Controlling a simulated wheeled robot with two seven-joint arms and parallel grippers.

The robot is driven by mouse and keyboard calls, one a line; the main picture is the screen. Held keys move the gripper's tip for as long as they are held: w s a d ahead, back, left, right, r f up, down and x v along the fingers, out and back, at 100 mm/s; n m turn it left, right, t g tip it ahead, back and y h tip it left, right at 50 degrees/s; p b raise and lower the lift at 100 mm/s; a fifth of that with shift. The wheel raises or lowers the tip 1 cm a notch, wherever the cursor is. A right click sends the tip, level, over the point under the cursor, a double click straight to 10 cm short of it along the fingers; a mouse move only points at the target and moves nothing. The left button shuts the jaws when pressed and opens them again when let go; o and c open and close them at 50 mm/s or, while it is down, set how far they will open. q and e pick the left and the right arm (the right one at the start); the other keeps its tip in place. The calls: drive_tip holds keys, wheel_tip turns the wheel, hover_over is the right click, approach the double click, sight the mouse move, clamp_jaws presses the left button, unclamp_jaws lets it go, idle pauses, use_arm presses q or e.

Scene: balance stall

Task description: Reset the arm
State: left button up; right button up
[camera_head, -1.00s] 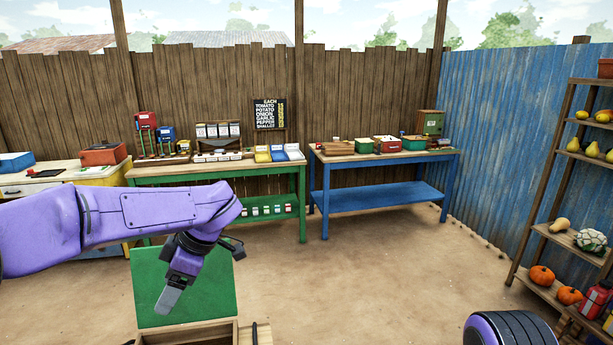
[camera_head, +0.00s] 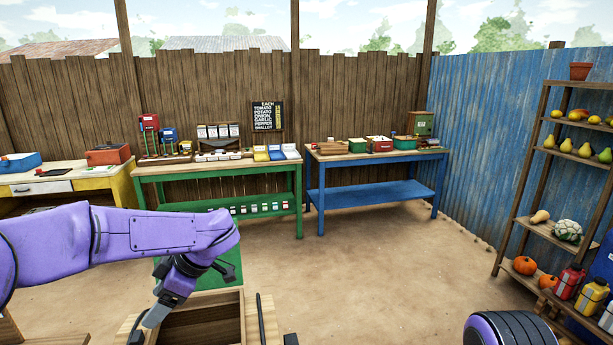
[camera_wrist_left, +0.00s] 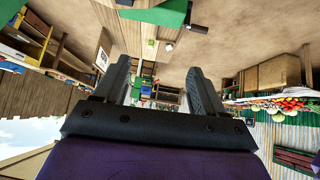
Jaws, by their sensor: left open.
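My left arm reaches in from the left of the head view, with the purple forearm roughly level. My left gripper (camera_head: 158,312) hangs down from it, beside and partly in front of an open wooden box with a green lid (camera_head: 229,263). In the left wrist view its two dark fingers (camera_wrist_left: 160,85) stand well apart with nothing between them. A purple and black round part at the lower right of the head view looks like part of my right arm. My right gripper does not show.
A green table (camera_head: 299,200) with boxes and tools stands at the back. A blue table (camera_head: 378,195) with trays is right of it. A yellow bench (camera_head: 108,196) is at the left. A wooden shelf (camera_head: 521,180) with produce stands at the right. The dirt floor between is clear.

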use_arm(q)
drive_tip(key=s+a+f+m+t+y, duration=0.1)
drive_tip(key=s+a+f+m+t, duration=0.15)
drive_tip(key=f, duration=0.55)
drive_tip(key=s+a+f+m+t+y, duration=0.1)
drive_tip(key=s+a+f+m+t, duration=0.15)
drive_tip(key=f, duration=0.45)
drive_tip(key=s+a+f+m+t+y, duration=0.1)
drive_tip(key=a+f+m+t+y, duration=0.15)
drive_tip(key=f, duration=0.55)
drive_tip(key=s+d+f+m+g+h, duration=0.1)
drive_tip(key=s+d+f+m+h, duration=0.2)
drive_tip(key=s, duration=0.5)
drive_tip(key=s+d+f+m+g+h, duration=0.1)
drive_tip(key=s+f+h, duration=0.2)
drive_tip(key=s+f, duration=0.4)
drive_tip(key=s+d+f+m+g+h, duration=0.1)
drive_tip(key=s+d+f+m+h, duration=0.15)
drive_tip(key=s, duration=0.75)
wheel_tip(320, 180, down, 15)
drive_tip(key=b, duration=1.3)
drive_tip(key=shift+a+h+b, duration=0.3)
drive_tip(key=shift+b, duration=0.1)
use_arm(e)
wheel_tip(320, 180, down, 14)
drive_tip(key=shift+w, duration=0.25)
use_arm(q)
drive_tip(key=shift+r, duration=0.1)
